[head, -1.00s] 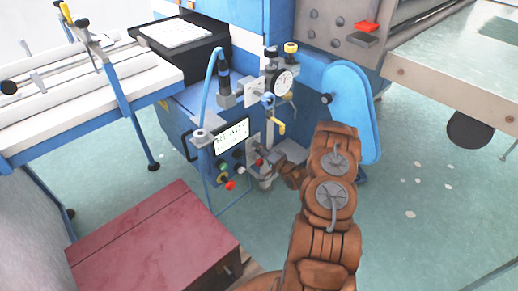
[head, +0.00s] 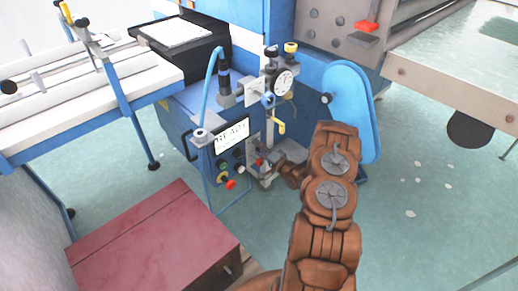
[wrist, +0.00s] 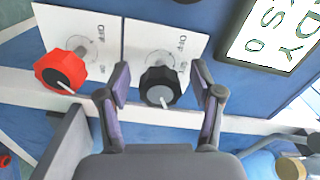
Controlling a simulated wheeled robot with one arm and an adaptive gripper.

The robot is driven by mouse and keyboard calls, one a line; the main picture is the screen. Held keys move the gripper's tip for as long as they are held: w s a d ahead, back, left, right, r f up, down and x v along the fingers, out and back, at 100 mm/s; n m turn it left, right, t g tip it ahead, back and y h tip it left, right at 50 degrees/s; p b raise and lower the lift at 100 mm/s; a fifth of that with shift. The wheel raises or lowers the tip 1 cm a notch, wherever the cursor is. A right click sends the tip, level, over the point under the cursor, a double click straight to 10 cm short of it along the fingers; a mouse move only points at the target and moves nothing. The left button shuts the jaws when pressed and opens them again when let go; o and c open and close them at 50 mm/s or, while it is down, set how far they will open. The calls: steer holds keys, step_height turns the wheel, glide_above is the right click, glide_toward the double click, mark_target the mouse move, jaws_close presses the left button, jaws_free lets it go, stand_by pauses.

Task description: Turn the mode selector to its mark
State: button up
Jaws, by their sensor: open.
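The pointer line points toward the bottom of the picture. My gripper (wrist: 160,76) is open, with one finger on each side of this knob; I cannot tell whether they touch it. A red knob (wrist: 58,72) with a similar plate stands to the left, outside the fingers. Neither knob is named, so which is the mode selector is not certain. In the head view my gripper (head: 264,168) is at the panel, its fingers barely distinguishable.
A lit display (head: 232,135) reading READY is close to my gripper; it also shows in the wrist view (wrist: 272,36). A dial gauge (head: 286,82) and yellow-tipped lever (head: 278,126) are above. A blue guard (head: 350,105) stands right, a dark red box (head: 150,245) lower left.

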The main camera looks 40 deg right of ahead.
steer(key=s+d, duration=0.1)
steer(key=s, duration=1.1)
steer(key=shift+d, duration=0.35)
